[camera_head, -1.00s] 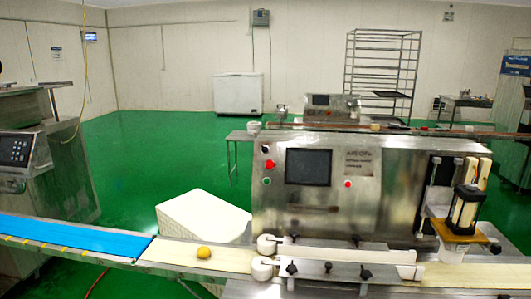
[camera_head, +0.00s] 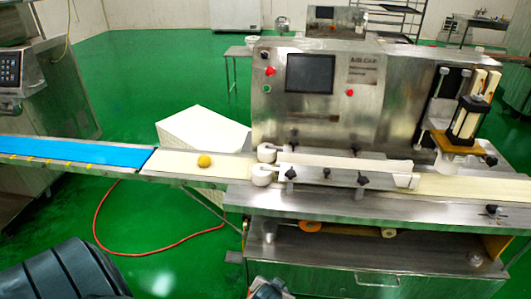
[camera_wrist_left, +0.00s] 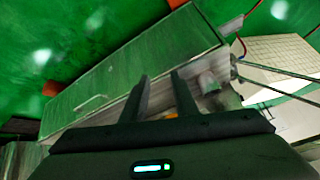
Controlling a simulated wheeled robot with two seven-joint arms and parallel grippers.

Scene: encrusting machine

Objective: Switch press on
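The steel encrusting machine (camera_head: 410,95) stands ahead. On the left of its front are a black knob (camera_head: 264,56), a red button (camera_head: 271,71) and a green button (camera_head: 267,88). A small red button (camera_head: 349,93) sits right of the dark screen (camera_head: 310,74). Whether any switch is on cannot be told. In the left wrist view my left gripper (camera_wrist_left: 159,76) has two dark fingers apart with nothing between them. It points toward the steel cabinet (camera_wrist_left: 135,75) under the machine. My right gripper is not in view.
A black press unit (camera_head: 466,120) stands at right. A white box (camera_head: 200,130) is behind the belt. A red hose (camera_head: 112,250) lies on the green floor.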

